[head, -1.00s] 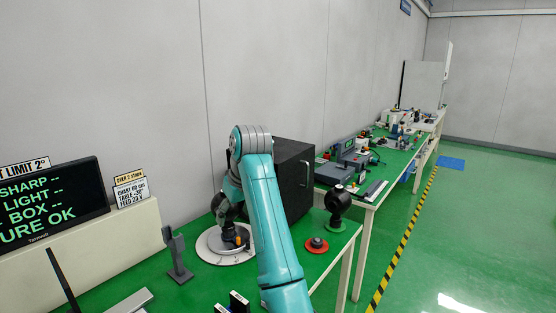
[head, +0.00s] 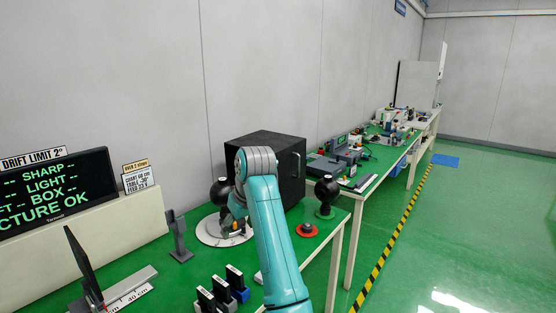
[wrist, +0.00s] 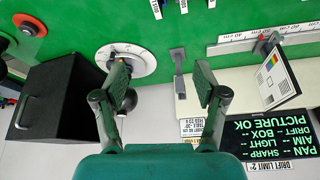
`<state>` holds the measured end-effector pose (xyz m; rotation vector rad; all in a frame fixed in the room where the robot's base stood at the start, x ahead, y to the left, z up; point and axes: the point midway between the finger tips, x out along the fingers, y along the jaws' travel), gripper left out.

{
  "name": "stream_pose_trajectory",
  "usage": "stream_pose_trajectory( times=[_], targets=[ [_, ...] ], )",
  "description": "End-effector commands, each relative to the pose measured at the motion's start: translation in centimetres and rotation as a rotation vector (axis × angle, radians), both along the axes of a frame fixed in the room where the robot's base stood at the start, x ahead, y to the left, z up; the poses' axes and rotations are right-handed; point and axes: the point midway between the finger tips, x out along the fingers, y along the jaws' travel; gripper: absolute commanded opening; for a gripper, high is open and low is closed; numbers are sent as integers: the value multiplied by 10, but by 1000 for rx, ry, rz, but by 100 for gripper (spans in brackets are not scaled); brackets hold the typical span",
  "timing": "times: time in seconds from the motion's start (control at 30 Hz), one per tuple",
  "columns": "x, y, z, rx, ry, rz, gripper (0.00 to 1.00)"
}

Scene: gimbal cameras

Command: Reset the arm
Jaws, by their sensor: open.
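My teal arm (head: 268,235) stands up in front of the bench in the head view, bent at the grey elbow joint. My gripper (wrist: 161,78) is open and empty in the wrist view, its two fingers spread wide above the bench. In the head view the gripper is mostly hidden behind the arm. A black ball-shaped camera (head: 220,190) stands on a white round turntable (head: 210,232) beside it. In the wrist view the left finger overlaps the turntable (wrist: 143,57) and part of the ball camera (wrist: 130,100); I cannot tell the distance between them.
A black box (head: 265,150) stands behind the turntable. A grey post (head: 179,238), a screen reading PICTURE OK (head: 55,190) and several small dark modules (head: 220,290) are nearby.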

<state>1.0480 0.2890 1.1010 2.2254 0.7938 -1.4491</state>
Motion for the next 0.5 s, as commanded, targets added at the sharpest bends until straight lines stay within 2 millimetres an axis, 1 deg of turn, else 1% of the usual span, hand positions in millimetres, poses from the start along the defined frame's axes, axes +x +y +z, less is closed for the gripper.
stream_pose_trajectory(
  times=[0.03,0.17,0.27,0.37,0.47,0.5],
  targets=[
    [0,-2,-11,2,-2,-6,72],
    [1,-8,-36,11,-17,-25,72],
    [1,-14,-61,20,-31,-42,72],
    [-2,-23,-93,29,-47,-65,72],
    [-7,-34,-132,44,-71,-96,72],
    [-11,-39,-149,49,-83,-109,72]
  ],
)
